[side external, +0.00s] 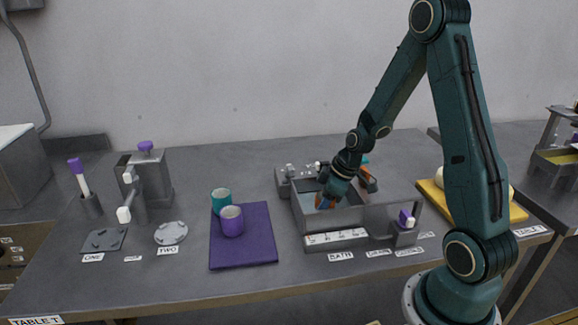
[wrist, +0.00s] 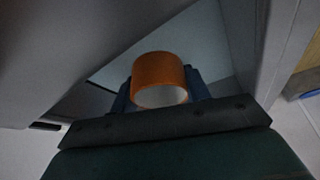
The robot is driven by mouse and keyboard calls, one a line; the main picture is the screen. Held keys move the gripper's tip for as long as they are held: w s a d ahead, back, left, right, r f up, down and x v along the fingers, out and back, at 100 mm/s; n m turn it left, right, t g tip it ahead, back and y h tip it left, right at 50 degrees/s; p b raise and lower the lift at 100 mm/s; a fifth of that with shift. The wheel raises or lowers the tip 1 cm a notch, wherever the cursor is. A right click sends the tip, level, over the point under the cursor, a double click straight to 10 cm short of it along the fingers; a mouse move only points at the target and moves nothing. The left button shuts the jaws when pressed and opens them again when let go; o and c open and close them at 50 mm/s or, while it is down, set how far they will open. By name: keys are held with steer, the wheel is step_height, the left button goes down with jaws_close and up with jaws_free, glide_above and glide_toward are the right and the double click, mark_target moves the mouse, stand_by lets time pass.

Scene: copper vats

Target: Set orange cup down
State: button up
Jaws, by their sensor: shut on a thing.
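The orange cup (wrist: 158,72) is between the two blue fingers of my gripper (wrist: 160,88) in the wrist view. The fingers are shut on its sides, and its pale inside faces the camera. In the side view my gripper (side external: 326,200) reaches down into the grey open-topped bath box (side external: 332,217). I cannot tell whether the cup touches the box floor.
A teal cup (side external: 221,195) and a purple cup (side external: 231,222) stand on a purple mat (side external: 255,245) left of the box. A round grey plate (side external: 171,233) and a flat grey plate (side external: 104,240) lie further left. A yellow board (side external: 432,193) is at right.

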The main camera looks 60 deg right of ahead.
steer(key=shift+f, duration=0.15)
steer(key=o, duration=1)
steer(key=v, duration=1.2)
steer(key=shift+a, duration=0.1)
stand_by(0.4)
steer(key=s+a+r+m+h, duration=0.1)
steer(key=s+a+r+m, duration=0.1)
steer(key=s+a+r, duration=0.4)
steer(key=s+a+r+m+t, duration=0.1)
steer(key=s+a+r+m, duration=0.1)
steer(key=s+a+r, duration=0.4)
steer(key=shift+s+a+m+t+h, duration=0.35)
steer(key=shift+s+a, duration=0.3)
steer(key=shift+a, duration=1.45)
